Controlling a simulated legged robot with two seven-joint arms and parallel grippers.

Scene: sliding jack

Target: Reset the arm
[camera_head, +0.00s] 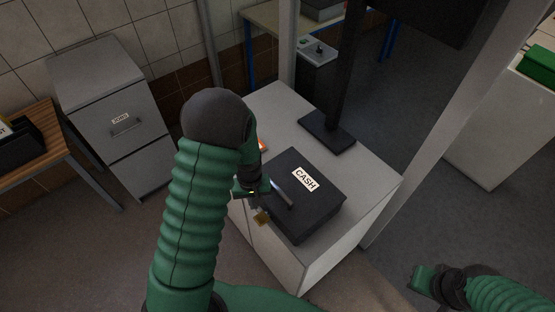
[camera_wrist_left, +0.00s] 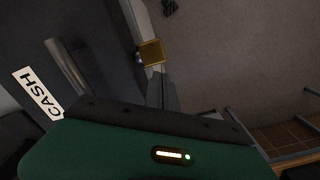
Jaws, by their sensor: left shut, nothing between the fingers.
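My left arm reaches in from the bottom left of the head view. Its gripper (camera_head: 255,203) is shut and empty, beside the left front edge of the dark cash box (camera_head: 318,207). A small brass-coloured block (camera_head: 262,217), perhaps a padlock, shows just below the fingers. In the left wrist view the block (camera_wrist_left: 151,53) lies just beyond the gripper (camera_wrist_left: 160,85); I cannot tell whether they touch. The box is closed, with a handle (camera_head: 282,193) and a CASH label on its lid. My right gripper (camera_head: 423,278) is at the lower right, away from the box; its fingers are unclear.
The box sits on a white cabinet (camera_head: 272,100), with a black stand (camera_head: 328,132) behind it. A small orange item is partly hidden by my left arm. A grey filing cabinet (camera_head: 110,110) stands at left. A pale post rises right of the white cabinet.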

